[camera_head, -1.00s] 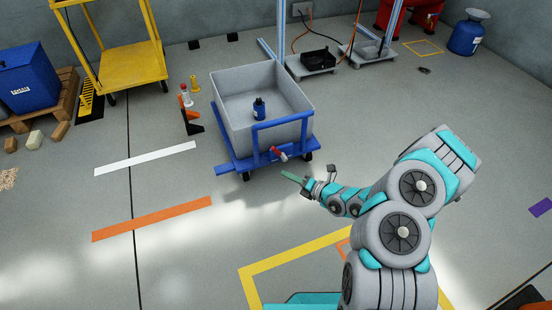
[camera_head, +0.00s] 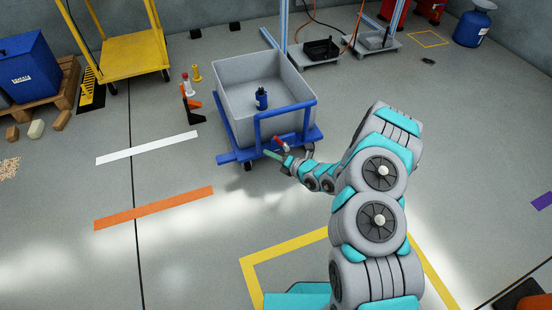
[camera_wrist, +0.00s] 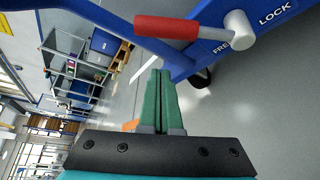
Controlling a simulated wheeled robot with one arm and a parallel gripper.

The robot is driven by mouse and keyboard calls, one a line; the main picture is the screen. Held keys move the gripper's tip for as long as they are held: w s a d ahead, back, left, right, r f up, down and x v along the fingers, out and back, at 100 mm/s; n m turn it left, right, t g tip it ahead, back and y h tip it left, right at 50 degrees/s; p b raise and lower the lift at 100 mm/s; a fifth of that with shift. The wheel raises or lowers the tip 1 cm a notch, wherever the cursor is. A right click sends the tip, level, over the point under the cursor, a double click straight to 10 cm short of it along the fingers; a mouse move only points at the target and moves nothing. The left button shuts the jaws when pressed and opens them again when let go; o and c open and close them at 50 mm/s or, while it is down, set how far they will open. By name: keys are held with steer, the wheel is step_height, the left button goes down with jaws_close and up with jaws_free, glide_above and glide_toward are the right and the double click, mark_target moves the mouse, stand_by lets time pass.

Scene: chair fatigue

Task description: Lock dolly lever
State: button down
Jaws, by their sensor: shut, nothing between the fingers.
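The blue dolly (camera_head: 240,157) carries a grey bin and has a blue push frame. Its lever (camera_head: 281,144) has a red handle and a pale grey hub. In the wrist view the lever's red handle (camera_wrist: 166,28) points left from the hub, on the side of the word FREE; LOCK is printed on the other side. My gripper (camera_head: 272,155) is at the lever in the head view. In the wrist view its green fingers (camera_wrist: 160,75) are shut and empty, with their tips below the handle in the picture and a visible gap between. Contact is not seen.
The grey bin (camera_head: 235,105) holds a blue bottle (camera_head: 262,98). Orange and black pieces (camera_head: 190,104) stand left of the dolly. A yellow cart (camera_head: 130,55) is at the back left.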

mark_target(280, 143)
steer(key=shift+w+d+r, duration=0.45)
steer(key=shift+d, duration=0.2)
steer(key=shift+w+d+r, duration=0.4)
steer(key=shift+d+r, duration=0.05)
steer(key=shift+d, duration=0.2)
